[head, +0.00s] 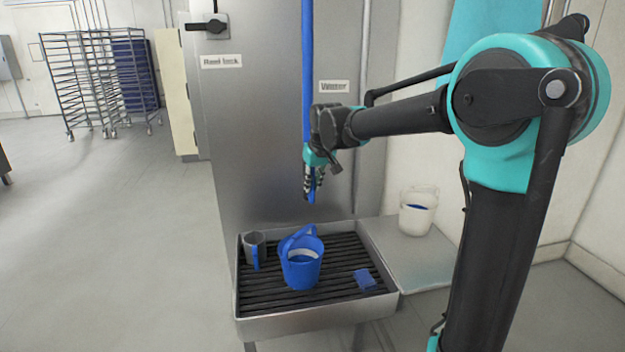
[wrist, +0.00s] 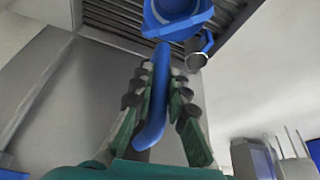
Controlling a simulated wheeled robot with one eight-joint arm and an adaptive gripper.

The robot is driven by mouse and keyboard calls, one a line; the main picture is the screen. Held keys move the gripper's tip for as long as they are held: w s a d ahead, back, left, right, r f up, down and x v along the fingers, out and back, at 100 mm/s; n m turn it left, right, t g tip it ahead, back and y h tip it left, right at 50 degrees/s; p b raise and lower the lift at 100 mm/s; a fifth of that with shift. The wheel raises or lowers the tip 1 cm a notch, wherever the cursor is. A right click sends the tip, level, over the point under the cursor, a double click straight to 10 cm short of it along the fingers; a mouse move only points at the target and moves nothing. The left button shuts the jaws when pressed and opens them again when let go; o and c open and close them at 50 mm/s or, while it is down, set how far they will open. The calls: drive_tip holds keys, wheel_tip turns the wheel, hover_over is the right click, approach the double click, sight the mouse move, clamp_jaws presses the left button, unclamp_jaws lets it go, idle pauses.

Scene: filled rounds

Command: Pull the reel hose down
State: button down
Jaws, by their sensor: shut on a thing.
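The blue reel hose (head: 307,70) hangs straight down from above the top edge of the head view, in front of the steel panel. My gripper (head: 313,190) is shut on the hose near its lower end, and a short blue tip shows between the fingers. In the wrist view the hose (wrist: 154,115) runs between the two fingers of my gripper (wrist: 160,95). The gripper is above the drain grate and the blue bucket (head: 301,270), clear of both. The hose's upper end and reel are out of view.
A white bucket (head: 418,212) stands on the right shelf. A black lever (head: 207,25) sits above the "Reel lock" label. Floor at left is open.

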drive_tip(key=c, duration=1.5)
unclamp_jaws()
drive_tip(key=v, duration=1.2)
drive_tip(key=s+d+f+m+h, duration=0.1)
drive_tip(key=s+d+f, duration=0.3)
drive_tip(key=d+f, duration=0.35)
drive_tip(key=s+d+f+m, duration=0.2)
drive_tip(key=s+d+f, duration=0.2)
drive_tip(key=d+f, duration=0.4)
drive_tip(key=s+d+f, duration=0.2)
drive_tip(key=s+f, duration=0.3)
drive_tip(key=s+d+f+m, duration=0.1)
drive_tip(key=s+d+f, duration=0.2)
drive_tip(key=s+f, duration=0.2)
drive_tip(key=s+d+f+m+h, duration=0.1)
drive_tip(key=s+d+f, duration=0.2)
drive_tip(key=s+f, duration=0.2)
drive_tip(key=shift+s+d+f, duration=0.1)
drive_tip(key=shift+d, duration=0.05)
